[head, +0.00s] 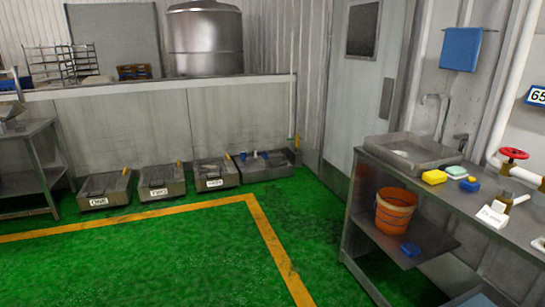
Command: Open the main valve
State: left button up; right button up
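A red handwheel valve (513,153) sits on a white pipe (518,174) at the right edge, above the back of the metal counter. A smaller brass-coloured fitting (503,200) stands nearer on the same counter, behind a white label card (492,216) whose text I cannot read. I cannot tell from any marking which of these is the main valve, or whether either is open or closed. Neither of my grippers is in view.
The metal counter (465,203) holds a sink (412,150), sponges (434,177) and, below, an orange bucket (395,210). Several low floor units (161,181) line the low wall. A closed door (374,98) stands left of the sink. The green floor (170,265) is clear.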

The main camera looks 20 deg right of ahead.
aim_at(513, 153)
jog(key=z, duration=0.25)
jog(key=i, duration=1.1)
jog(key=z, duration=1.1)
jog(key=i, duration=0.75)
jog(key=z, duration=1.6)
jog(key=i, duration=0.95)
jog(key=z, duration=0.5)
